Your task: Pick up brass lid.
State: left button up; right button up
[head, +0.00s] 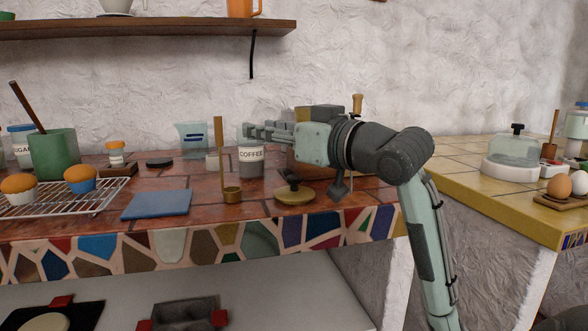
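The brass lid (294,197) is a round, flat disc with a dark knob on top. It lies on the tiled counter near its front edge. My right gripper (254,131) reaches in from the right, with its fingers pointing left above and behind the lid. The fingertips overlap the top of the coffee canister (251,160) in the picture; I cannot tell whether they touch it. The fingers are seen edge-on, so their opening is unclear. The gripper is clear of the lid. My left gripper is out of view.
A blue board (157,204), a wire rack (75,196) with muffins and a green pot (54,153) lie farther left. A yellow counter (455,180) is at right. A shelf (150,28) hangs above.

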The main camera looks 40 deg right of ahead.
aim_at(294, 194)
jog(key=z, duration=1.3)
